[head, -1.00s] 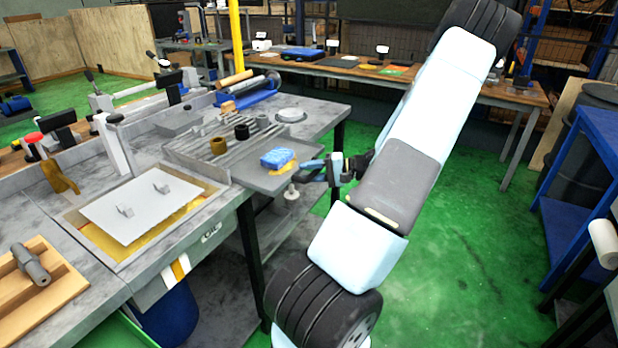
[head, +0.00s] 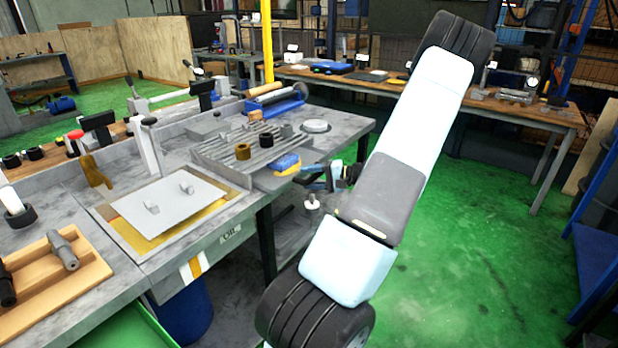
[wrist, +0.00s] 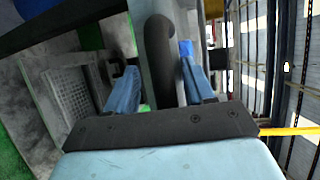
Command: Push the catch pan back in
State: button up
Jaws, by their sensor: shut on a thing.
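The catch pan (head: 266,184) is a grey tray at the right end of the bench, mostly beneath the slatted grate (head: 222,154). Only a short part sticks out to the right. A blue sponge-like block (head: 286,162) and something yellow (head: 290,170) lie at its outer end. My gripper (head: 308,176) is at this outer end, shut on the pan's handle. In the wrist view the dark curved handle (wrist: 160,60) stands between my two blue fingers. The pan's inner part is hidden by the grate.
Dark and brown ring-like parts (head: 242,151) stand on the grate. A light cover plate (head: 155,205) lies over a yellowish basin in the bench. A white-topped item (head: 312,201) is below the gripper.

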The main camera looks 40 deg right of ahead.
jog(key=shift+o, duration=0.4)
jog(key=shift+r, duration=0.1)
jog(key=shift+d+r, duration=0.1)
jog(key=shift+s+d+r, duration=0.1)
jog(key=shift+s+d, duration=0.15)
jog(key=shift+s, duration=0.05)
jog(key=v, duration=1.2)
jog(key=shift+s+d, duration=0.15)
jog(key=shift+s, duration=0.25)
jog(key=shift+c, duration=0.2)
